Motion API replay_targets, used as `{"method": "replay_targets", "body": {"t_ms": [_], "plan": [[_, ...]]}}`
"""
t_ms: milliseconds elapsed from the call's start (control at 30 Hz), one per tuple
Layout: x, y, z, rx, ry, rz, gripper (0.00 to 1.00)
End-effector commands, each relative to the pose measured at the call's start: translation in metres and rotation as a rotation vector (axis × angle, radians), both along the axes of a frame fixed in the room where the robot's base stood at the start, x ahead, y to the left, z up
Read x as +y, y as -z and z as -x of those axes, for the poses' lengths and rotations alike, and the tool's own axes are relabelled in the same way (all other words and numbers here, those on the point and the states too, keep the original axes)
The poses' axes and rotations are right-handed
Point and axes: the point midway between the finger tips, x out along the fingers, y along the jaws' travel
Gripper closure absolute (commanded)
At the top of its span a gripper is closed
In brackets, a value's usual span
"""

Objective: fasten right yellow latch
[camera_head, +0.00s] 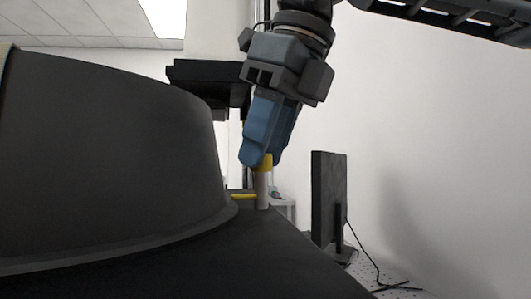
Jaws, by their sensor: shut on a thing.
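The right yellow latch shows as a yellow piece (265,162) on top of a pale upright post and a thin yellow bar (243,196) lower down, beside the rim of the large dark round housing (110,160). My gripper (262,158) points down from above with blue fingers. It is shut on the yellow top of the latch post. The fingers hide part of the yellow top. The yellow bar lies between the post and the housing's flange; I cannot tell whether it touches the flange.
The dark housing fills the left side. The black surface (270,260) under it slopes away at right. A black monitor-like panel (329,198) stands on a perforated table (400,292) with a cable. A dark block (205,75) hangs behind my gripper. Open space lies right of my gripper.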

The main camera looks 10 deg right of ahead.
Motion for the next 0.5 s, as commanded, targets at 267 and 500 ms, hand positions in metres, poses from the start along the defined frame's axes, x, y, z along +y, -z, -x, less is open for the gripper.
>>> {"method": "replay_targets", "body": {"t_ms": [267,500], "plan": [[-0.0003,0.0008,0.0001,0.001,0.059,0.002,1.00],[-0.0004,0.0005,0.0002,0.003,0.065,0.002,1.00]]}}
